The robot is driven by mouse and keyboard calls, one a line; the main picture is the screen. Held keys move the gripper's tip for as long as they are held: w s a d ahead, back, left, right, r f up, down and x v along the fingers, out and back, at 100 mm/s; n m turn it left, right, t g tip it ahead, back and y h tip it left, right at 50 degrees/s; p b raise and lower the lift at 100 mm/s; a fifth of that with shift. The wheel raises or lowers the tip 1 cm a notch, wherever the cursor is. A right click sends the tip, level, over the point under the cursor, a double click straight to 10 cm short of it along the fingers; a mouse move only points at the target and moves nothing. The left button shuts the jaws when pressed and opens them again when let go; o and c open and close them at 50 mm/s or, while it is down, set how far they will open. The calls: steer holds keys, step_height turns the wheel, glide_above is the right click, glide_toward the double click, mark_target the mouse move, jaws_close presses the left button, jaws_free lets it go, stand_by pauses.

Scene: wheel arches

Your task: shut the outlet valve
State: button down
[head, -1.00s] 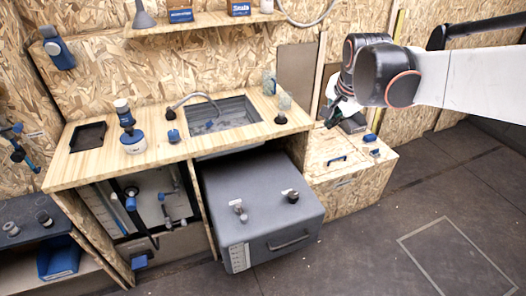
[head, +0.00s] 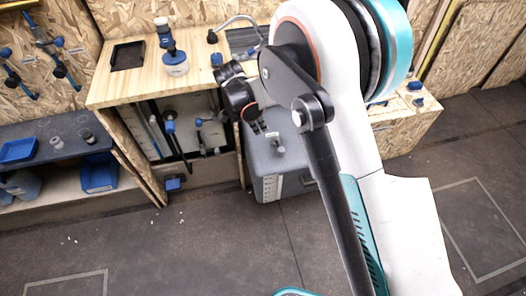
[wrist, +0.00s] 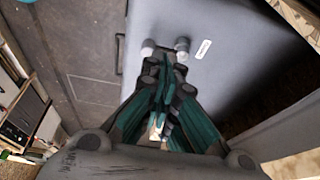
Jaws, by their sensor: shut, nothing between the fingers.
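My gripper (wrist: 160,75) is shut and empty in the wrist view. Its closed fingertips point toward two small round fittings, a left one (wrist: 148,48) and a right one (wrist: 182,45), on the grey tank (wrist: 225,60). I cannot tell whether they touch. In the head view my arm covers much of the tank (head: 265,165). Under the worktop, left of the tank, are pipes with a blue-handled fitting (head: 170,126) and a low blue fitting (head: 173,184). I cannot tell which of these is the outlet valve, or its handle's position.
The wooden worktop (head: 120,85) carries a blue-and-white bottle (head: 175,65). Blue-handled pipework (head: 60,65) hangs on the left wall.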

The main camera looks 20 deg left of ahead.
steer(key=s+a+f, duration=0.3)
steer(key=f, duration=0.2)
steer(key=shift+h, duration=0.4)
steer(key=b+x, duration=0.4)
steer(key=x, duration=0.4)
steer(key=shift+f, duration=0.45)
steer(key=d, duration=0.1)
steer(key=w, duration=0.1)
steer(key=d+b, duration=0.1)
steer(key=shift+w+d+f, duration=0.25)
steer(key=shift+d+f, duration=0.05)
steer(key=shift+d, duration=0.05)
steer(key=shift+w+d+r, duration=0.1)
steer(key=shift+w+d, duration=0.2)
steer(key=shift+d, duration=0.2)
steer(key=shift+w+d, duration=0.1)
steer(key=shift+d, duration=0.05)
steer(key=shift+d+b, duration=0.15)
steer(key=shift+b, duration=0.15)
